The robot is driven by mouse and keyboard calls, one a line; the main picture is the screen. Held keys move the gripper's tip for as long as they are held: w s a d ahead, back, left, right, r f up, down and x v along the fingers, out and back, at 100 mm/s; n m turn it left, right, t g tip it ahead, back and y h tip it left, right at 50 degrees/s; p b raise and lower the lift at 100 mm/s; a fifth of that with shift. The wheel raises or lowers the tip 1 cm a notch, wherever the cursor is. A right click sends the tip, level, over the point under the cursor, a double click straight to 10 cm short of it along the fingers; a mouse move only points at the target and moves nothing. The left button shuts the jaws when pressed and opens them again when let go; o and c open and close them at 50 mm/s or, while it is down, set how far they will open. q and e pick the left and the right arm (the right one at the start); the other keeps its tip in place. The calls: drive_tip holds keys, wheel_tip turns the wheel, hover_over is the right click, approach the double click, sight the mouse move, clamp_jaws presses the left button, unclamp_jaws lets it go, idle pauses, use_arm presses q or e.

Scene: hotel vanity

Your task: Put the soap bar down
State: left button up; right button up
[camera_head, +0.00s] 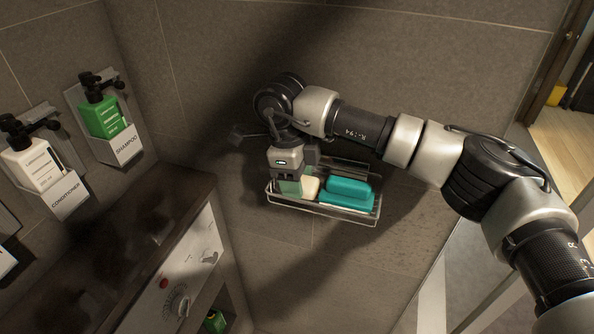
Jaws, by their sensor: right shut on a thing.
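My right gripper (289,181) points down into the left end of a wire basket (322,210) on the tiled wall. It is shut on a small pale green soap bar (291,188), mostly hidden by the gripper. The soap bar is at the basket's left end, low between its rails; I cannot tell whether it touches the bottom. A cream bar (310,188) lies just right of it. A larger teal bar (349,192) lies in the right part of the basket. My left gripper is not in view.
A shampoo bottle (103,116) and a conditioner bottle (31,166) sit in wall holders at the left. Below them is a dark counter (110,250) with a white front panel carrying knobs. A doorway opens at the upper right.

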drive_tip(key=shift+f, duration=0.25)
drive_tip(key=o, duration=1)
drive_tip(key=shift+r, duration=0.1)
drive_tip(key=shift+r, duration=0.35)
wheel_tip(320, 180, up, 12)
drive_tip(key=a+b, duration=0.1)
drive_tip(key=b, duration=0.1)
drive_tip(key=shift+w+a+f, duration=0.25)
drive_tip(key=shift+a, duration=0.15)
